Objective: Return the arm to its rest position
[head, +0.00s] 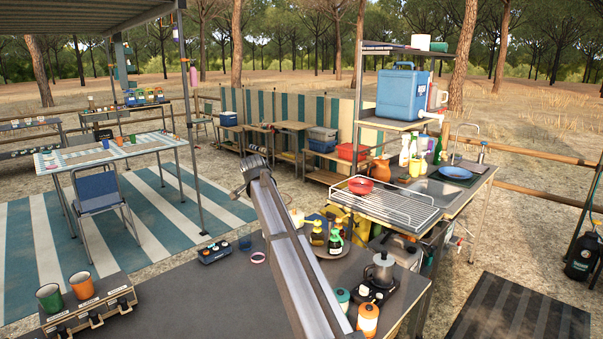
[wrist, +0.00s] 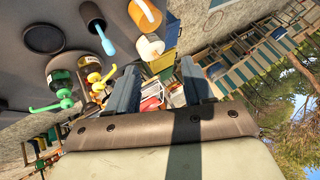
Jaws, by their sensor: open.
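In the wrist view my gripper (wrist: 160,88) is open. Its two blue-grey fingers stand apart, with no held object visible between them; the coloured things in the gap look farther off. In the head view my grey arm link (head: 285,245) rises from the bottom edge over the dark counter (head: 190,300). Its far end stands above the counter's back edge; I cannot make out the fingers there. The wrist view is strongly tilted, with pump bottles (wrist: 62,88) at its left.
Right of my arm stand pump bottles (head: 336,240), a metal pot (head: 380,268) and canisters (head: 368,318). A wire rack (head: 395,205) carries a red bowl (head: 360,185). The counter's middle left is clear.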

